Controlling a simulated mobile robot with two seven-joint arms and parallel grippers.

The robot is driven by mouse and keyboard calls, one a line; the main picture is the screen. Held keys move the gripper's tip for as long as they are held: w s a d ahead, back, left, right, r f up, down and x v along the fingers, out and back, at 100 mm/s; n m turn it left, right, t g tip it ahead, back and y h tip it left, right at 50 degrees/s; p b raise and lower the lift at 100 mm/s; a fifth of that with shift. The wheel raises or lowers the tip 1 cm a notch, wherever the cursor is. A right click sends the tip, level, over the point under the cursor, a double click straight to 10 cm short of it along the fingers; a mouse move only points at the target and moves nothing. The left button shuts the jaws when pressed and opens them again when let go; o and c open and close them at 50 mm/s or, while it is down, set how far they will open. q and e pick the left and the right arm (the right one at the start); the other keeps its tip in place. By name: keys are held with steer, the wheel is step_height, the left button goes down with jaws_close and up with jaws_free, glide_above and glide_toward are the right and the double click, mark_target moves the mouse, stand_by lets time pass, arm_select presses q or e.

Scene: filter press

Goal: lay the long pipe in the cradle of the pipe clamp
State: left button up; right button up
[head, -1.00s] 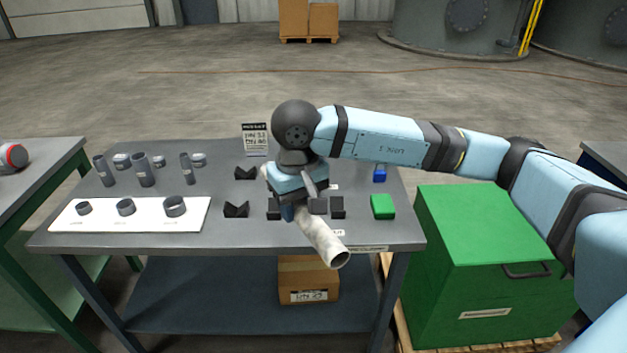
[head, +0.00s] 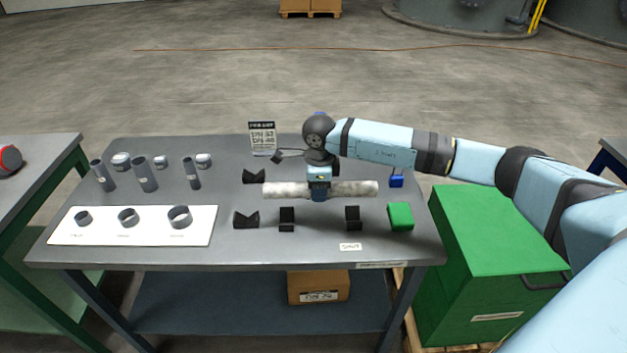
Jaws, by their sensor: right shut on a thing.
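The long pipe (head: 350,188) is off-white and mottled. It lies level and runs left to right in the head view, above the work table (head: 130,258). My right gripper (head: 319,195) is shut around the middle of the pipe from above. Two small black blocks, a left one (head: 287,219) and a right one (head: 353,218), stand apart on the table, nearer the front edge than the pipe appears. They look like the pipe clamp's cradle, but I cannot tell for sure. My left gripper is not in view.
Black V-blocks stand at the front (head: 246,220) and behind (head: 254,177). A green block (head: 400,216) and blue block (head: 396,181) are at the right. A white board (head: 100,232) with rings and several grey pipe pieces fill the left. A sign (head: 262,138) stands behind.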

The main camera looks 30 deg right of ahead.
steer(key=shift+s+f, duration=0.15)
steer(key=shift+f, duration=0.15)
steer(key=shift+f+b, duration=0.25)
steer(key=shift+b, duration=0.1)
step_height(320, 180, down, 2)
steer(key=shift+b, duration=0.55)
steer(key=shift+f+b, duration=1)
steer(key=shift+f, duration=0.7)
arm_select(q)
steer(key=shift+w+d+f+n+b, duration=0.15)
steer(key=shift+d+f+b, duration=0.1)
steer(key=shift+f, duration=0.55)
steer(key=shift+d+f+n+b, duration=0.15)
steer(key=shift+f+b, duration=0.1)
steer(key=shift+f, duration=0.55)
arm_select(e)
steer(key=shift+f, duration=0.75)
steer(key=o, duration=1.1)
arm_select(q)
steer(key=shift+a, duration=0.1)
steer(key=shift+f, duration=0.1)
